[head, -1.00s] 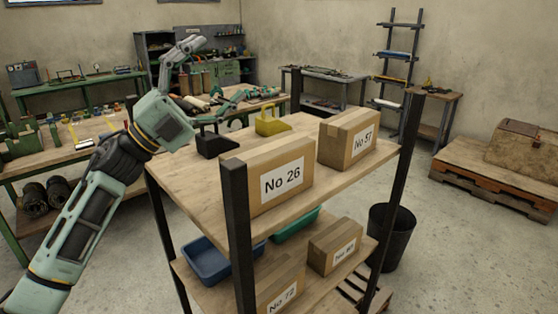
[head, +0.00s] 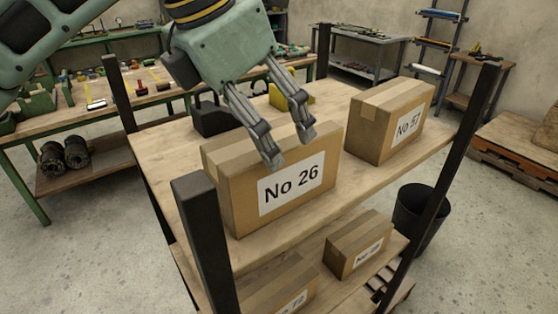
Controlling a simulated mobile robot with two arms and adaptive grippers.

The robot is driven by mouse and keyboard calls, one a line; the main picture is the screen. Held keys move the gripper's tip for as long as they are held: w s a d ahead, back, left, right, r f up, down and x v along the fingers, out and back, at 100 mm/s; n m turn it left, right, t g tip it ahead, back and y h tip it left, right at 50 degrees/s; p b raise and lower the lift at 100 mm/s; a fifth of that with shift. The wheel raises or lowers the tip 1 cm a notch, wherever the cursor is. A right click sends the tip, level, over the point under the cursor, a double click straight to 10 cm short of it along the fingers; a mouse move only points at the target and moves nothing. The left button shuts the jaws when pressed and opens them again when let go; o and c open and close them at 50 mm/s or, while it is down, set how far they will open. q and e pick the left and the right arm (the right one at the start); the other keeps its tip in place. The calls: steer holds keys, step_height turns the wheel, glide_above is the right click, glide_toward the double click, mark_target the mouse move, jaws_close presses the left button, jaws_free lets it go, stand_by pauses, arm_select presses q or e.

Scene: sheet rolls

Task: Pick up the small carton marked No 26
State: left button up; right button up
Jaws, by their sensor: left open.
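The carton marked No 26 (head: 236,205) stands upright on the top shelf of the rack (head: 160,160), its white label facing me. My left gripper (head: 291,150) points down over the carton, its two fingers spread apart and empty. In the picture the fingertips overlap the carton's top and the upper part of its front. I cannot tell whether they touch it. My right gripper does not show.
A carton marked No 57 (head: 388,130) stands to the right on the same shelf. A black object (head: 211,118) and a yellow one (head: 277,96) sit behind. Dark posts (head: 203,240) rise at the rack's corners. Two cartons, one marked No 72 (head: 275,285), are below.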

arm_select(q)
steer(key=shift+d+f, duration=0.15)
steer(key=shift+f, duration=0.25)
steer(key=p+x, duration=0.3)
steer(key=x, duration=0.1)
steer(key=shift+d+f, duration=0.2)
steer(key=shift+f, duration=0.05)
steer(key=shift+d+f, duration=0.1)
steer(key=shift+f, duration=0.15)
steer(key=shift+c, duration=0.7)
steer(key=c, duration=2)
steer(key=shift+w+r, duration=0.1)
steer(key=shift+r, duration=0.1)
steer(key=shift+c, duration=0.2)
